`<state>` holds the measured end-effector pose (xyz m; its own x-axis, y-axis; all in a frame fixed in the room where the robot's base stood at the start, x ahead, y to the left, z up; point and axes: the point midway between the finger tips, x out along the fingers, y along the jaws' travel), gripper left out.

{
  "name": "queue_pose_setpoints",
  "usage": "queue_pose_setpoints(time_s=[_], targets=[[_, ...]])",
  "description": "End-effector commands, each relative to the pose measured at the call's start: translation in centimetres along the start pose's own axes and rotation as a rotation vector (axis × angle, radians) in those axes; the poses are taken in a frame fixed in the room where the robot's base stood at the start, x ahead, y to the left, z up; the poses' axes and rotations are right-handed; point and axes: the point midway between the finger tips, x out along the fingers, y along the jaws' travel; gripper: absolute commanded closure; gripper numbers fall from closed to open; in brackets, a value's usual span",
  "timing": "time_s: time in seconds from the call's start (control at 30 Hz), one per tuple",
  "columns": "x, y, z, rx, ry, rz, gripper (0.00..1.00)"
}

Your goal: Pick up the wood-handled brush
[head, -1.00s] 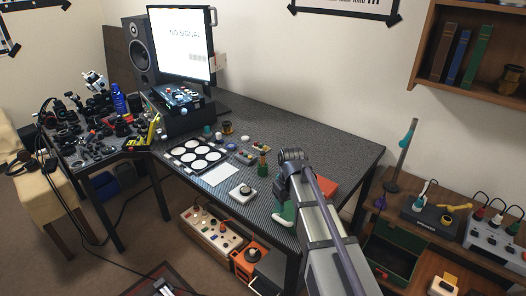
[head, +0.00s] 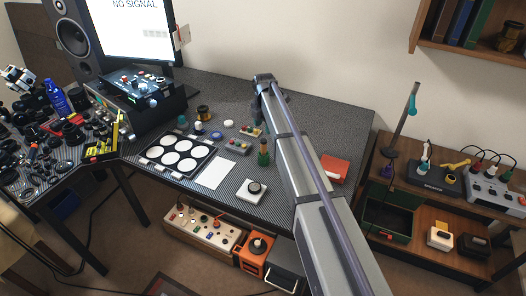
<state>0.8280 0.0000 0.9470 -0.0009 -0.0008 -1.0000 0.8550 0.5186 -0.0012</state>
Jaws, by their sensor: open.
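I cannot make out the wood-handled brush for certain in the head view. It may be too small among the tools, or hidden behind my arm. My gripper (head: 263,82) is at the dark far end of my arm, over the back part of the patterned worktable (head: 330,120). It is open, though its fingers are small and hard to make out. I see nothing held in it. My arm covers a strip of the table from the back to the front right edge.
A green bottle (head: 263,156) stands just left of my arm. A red box (head: 334,168) lies to the right. The monitor (head: 130,25) stands back left.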

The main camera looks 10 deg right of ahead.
Motion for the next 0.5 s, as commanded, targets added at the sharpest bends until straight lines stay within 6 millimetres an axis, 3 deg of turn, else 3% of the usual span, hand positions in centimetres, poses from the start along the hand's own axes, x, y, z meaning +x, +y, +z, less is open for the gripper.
queue_pose_setpoints(time_s=[0.23, 0.5], targets=[[5.3, 0.0, 0.0, 0.003, 0.0, 0.0, 0.43], [6.2, 0.0, 0.0, 0.004, 0.0, 0.0, 0.43]])
